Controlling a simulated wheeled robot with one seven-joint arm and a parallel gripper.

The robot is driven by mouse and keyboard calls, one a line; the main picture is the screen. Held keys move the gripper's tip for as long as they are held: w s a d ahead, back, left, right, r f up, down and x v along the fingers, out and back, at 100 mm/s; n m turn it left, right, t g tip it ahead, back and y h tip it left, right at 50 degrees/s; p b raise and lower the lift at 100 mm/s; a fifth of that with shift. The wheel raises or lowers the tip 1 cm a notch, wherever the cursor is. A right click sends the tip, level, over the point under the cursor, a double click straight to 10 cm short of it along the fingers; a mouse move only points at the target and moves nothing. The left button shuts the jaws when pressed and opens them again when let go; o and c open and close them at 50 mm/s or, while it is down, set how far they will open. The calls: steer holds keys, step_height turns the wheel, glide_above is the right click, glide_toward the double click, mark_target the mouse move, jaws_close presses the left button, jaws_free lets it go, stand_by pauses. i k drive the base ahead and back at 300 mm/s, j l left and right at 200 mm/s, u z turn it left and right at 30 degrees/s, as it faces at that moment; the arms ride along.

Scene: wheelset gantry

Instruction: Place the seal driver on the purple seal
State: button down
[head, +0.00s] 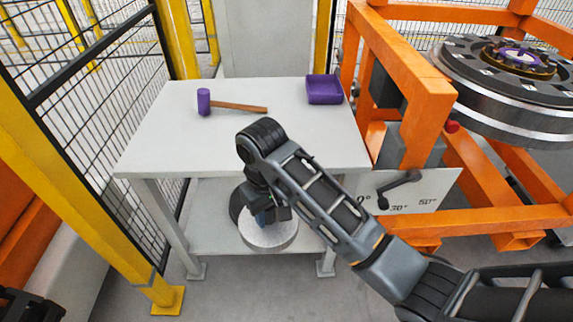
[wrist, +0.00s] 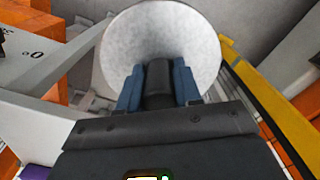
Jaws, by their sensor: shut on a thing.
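The seal driver (head: 268,236) is a pale grey metal disc, seen below my gripper in the head view, in front of the table's lower shelf. In the wrist view the seal driver (wrist: 160,45) shows its broad round face, with a dark handle between the fingers. My gripper (head: 265,215) is shut on that handle; it also shows in the wrist view (wrist: 158,88). The purple seal (head: 518,56) appears as a purple ring at the middle of the wheel hub at the upper right, far from my gripper.
A white table (head: 160,140) holds a purple-headed mallet (head: 204,102) and a purple tray (head: 323,90). An orange gantry frame (head: 425,95) stands between the table and the wheelset (head: 530,110). A yellow-posted mesh fence (head: 85,190) runs along the left.

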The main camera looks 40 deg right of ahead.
mark_target(520, 55)
steer(key=k+l+z, duration=0.15)
steer(key=z, duration=0.3)
steer(key=k+l+z, duration=0.2)
steer(key=z, duration=0.2)
steer(key=k+l+z, duration=0.1)
steer(key=l, duration=0.3)
steer(key=k+l, duration=0.15)
steer(key=l, duration=0.3)
steer(key=k+l+z, duration=0.15)
steer(key=l, duration=0.3)
steer(key=k+l+z, duration=0.1)
steer(key=l, duration=0.3)
